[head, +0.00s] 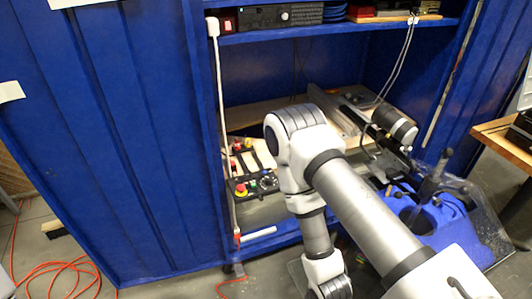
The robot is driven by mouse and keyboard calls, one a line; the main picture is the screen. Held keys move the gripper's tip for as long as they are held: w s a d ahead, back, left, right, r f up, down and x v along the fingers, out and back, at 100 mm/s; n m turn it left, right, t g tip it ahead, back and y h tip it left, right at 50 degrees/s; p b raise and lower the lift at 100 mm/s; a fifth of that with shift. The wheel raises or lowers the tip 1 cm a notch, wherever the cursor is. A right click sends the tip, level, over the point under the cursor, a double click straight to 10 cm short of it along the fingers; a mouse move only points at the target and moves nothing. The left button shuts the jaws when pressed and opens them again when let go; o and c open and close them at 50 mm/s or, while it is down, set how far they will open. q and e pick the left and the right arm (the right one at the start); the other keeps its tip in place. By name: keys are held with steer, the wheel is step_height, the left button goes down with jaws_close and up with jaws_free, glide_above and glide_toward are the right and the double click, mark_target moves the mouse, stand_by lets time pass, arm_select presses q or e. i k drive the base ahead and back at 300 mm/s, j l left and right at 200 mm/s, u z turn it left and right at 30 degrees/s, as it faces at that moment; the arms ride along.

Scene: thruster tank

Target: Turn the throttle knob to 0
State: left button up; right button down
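A small control box (253,187) sits on the lower shelf inside the blue cabinet, left of my arm. On it is a round black knob (268,182), which looks like the throttle knob. Its pointer and any scale are too small to read. A red button on a yellow base (241,188) is at the box's left. One of my arms comes in from the lower right, bends near the cabinet opening and runs down to the bottom edge, just right of the box. Neither gripper can be seen.
A blue tank-like object (425,222) with clear sheeting stands at the right, below a black cylinder (394,124). A wooden table (500,140) is at the right edge. An orange cable (62,268) lies on the floor. The cabinet's side frames the box closely on the left.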

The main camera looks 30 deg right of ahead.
mark_target(268, 181)
steer(key=z, duration=0.25)
steer(key=i+l+z, duration=0.1)
steer(key=z, duration=0.3)
steer(key=i+z, duration=0.25)
steer(key=z, duration=0.15)
steer(key=i+z, duration=0.2)
steer(key=z, duration=0.2)
steer(key=i+z, duration=0.2)
steer(key=z, duration=0.25)
